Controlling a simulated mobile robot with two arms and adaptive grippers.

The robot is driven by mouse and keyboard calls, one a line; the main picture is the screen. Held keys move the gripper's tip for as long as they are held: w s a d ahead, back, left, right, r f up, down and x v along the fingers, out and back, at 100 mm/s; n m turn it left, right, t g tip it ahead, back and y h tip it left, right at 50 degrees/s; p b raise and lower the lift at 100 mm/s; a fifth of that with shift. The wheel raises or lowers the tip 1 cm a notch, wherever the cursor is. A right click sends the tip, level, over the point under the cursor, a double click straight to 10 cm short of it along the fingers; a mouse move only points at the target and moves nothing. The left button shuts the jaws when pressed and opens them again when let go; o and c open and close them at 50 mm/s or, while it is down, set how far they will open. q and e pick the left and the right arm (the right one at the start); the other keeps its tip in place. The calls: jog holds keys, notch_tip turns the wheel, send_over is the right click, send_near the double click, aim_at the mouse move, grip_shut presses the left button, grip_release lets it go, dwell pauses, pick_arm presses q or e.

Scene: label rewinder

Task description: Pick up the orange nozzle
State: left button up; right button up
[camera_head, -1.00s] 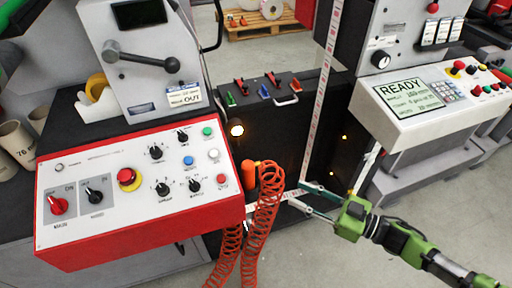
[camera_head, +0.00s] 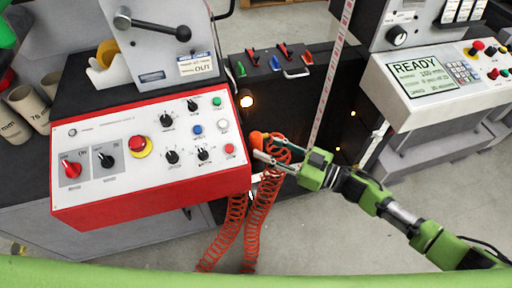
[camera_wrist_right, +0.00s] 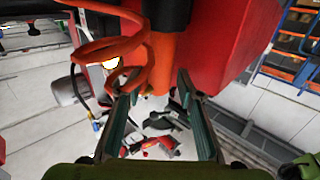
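The orange nozzle (camera_head: 257,140) hangs beside the right end of the red-and-white control panel, with a coiled red-orange hose (camera_head: 262,205) below and around it. My right gripper (camera_head: 266,148) reaches in from the right, its fingertips at the nozzle and partly covering it and the hose. In the right wrist view the nozzle (camera_wrist_right: 163,62) shows between and just beyond the tips of the two spread fingers (camera_wrist_right: 155,84). A gap shows on both sides, and a hose loop (camera_wrist_right: 105,50) lies by the left finger. My left gripper is not seen.
The control panel (camera_head: 110,185) with knobs and buttons borders the nozzle on the left. A dark cabinet with coloured levers (camera_head: 280,62) stands behind it. A pale label strip (camera_head: 328,85) runs down behind the gripper. Open floor (camera_head: 330,235) lies below right.

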jog(key=shift+x, duration=1.1)
jog(key=shift+a, duration=0.1)
grip_shut()
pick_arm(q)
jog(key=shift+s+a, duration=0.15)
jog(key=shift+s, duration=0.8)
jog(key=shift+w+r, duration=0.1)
pick_arm(e)
jog(key=shift+r, duration=0.1)
jog(key=shift+w+r, duration=0.1)
jog(key=shift+r, duration=0.5)
pick_arm(q)
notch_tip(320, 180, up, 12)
jog(key=p, duration=1.2)
pick_arm(e)
notch_tip(320, 180, up, 25)
